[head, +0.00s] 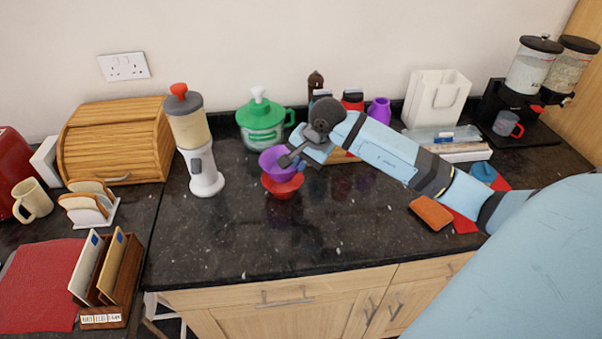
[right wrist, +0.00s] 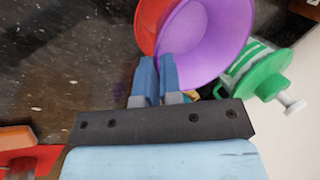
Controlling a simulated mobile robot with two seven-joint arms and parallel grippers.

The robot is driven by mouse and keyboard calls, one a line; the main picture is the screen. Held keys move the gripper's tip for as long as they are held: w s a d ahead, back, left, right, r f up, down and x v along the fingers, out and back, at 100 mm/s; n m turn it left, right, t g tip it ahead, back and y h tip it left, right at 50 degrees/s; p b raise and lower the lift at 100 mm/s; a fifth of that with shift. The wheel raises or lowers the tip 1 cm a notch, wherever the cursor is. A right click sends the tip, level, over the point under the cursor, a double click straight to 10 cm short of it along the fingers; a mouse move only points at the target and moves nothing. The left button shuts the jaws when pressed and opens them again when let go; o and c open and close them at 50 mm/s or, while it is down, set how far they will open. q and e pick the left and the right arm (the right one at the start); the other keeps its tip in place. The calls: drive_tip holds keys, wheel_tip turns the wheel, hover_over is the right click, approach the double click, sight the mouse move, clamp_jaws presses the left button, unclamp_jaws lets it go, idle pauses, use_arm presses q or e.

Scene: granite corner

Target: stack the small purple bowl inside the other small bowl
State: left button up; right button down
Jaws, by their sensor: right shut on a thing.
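The small purple bowl (head: 273,166) is held by its rim, tilted, over the small red bowl (head: 284,188) on the dark granite counter. Its lower part overlaps the red bowl's opening in the head view; I cannot tell whether the two touch. My right gripper (head: 287,161) is shut on the purple bowl's right rim. In the right wrist view the fingers (right wrist: 155,82) pinch the wall of the purple bowl (right wrist: 210,42). The red bowl (right wrist: 147,22) shows partly behind it there. My left gripper is not in view.
A green lidded jug (head: 262,122) stands just behind the bowls. The counter in front of the bowls (head: 260,235) is clear.

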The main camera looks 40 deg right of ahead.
wheel_tip(320, 180, down, 5)
drive_tip(key=shift+r, duration=0.2)
drive_tip(key=c, duration=1.7)
unclamp_jaws()
drive_tip(key=shift+f, duration=0.15)
drive_tip(key=o, duration=0.4)
